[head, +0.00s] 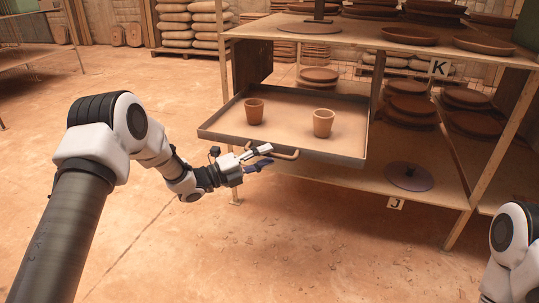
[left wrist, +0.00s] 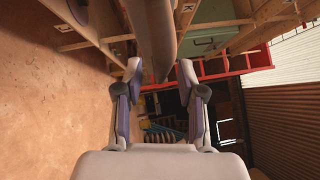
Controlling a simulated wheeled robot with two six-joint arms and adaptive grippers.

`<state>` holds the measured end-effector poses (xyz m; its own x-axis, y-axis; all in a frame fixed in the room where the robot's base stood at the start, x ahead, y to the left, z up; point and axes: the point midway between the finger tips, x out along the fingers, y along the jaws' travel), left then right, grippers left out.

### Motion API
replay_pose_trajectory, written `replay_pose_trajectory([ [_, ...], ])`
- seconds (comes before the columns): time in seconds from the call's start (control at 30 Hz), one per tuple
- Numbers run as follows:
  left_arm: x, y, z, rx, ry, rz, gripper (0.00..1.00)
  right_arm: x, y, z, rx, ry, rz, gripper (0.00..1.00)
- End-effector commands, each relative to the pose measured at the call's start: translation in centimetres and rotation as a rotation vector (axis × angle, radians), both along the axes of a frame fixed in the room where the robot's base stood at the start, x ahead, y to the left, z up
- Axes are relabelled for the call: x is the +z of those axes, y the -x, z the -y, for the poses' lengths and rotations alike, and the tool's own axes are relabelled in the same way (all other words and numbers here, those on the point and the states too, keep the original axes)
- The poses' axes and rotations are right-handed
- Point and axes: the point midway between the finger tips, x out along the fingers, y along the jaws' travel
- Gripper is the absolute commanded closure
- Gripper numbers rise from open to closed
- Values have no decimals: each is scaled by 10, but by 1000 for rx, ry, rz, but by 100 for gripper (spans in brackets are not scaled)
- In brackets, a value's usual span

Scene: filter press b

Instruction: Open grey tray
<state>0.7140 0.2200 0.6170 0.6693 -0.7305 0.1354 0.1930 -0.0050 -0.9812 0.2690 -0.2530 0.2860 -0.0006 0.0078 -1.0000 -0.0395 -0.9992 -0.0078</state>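The grey tray (head: 345,160) juts out from the front of the wooden shelf at middle height, so it is drawn out. A tan bar handle (head: 287,156) is on its front edge. My left gripper (head: 270,156) is at this handle with its fingers spread, one above and one below the handle's left end. In the left wrist view, the fingers (left wrist: 160,68) stand apart, with a bar-like part (left wrist: 156,35) between or just beyond their tips; contact is unclear. Part of my right arm shows at lower right in the head view; its gripper is out of frame.
Two clay pots, a left one (head: 254,112) and a right one (head: 323,123), stand upright in the tray. Clay dishes (head: 410,35) fill the shelves. A purple disc (head: 409,177) lies on the board below. The floor in front is clear.

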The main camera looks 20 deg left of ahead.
Motion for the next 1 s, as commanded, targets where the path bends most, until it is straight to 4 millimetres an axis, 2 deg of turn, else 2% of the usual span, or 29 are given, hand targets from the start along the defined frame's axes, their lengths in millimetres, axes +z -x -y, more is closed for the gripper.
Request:
replay_pose_trajectory([
  [0.2, -7, 37, -43, 5, 5, 0, 61, 0, 0, 0, 0, 0, 0, 50],
  [0.4, -13, 63, -70, 3, 3, 1, 61, 0, 0, 0, 0, 0, 0, 50],
  [0.53, -14, 69, -74, 0, 1, 1, 61, 0, 0, 0, 0, 0, 0, 50],
  [0.93, -14, 69, -74, 0, 1, 1, 61, 0, 0, 0, 0, 0, 0, 50],
  [1.0, -21, 70, -73, -2, 0, -11, 61, 0, 0, 0, 0, 0, 0, 50],
])
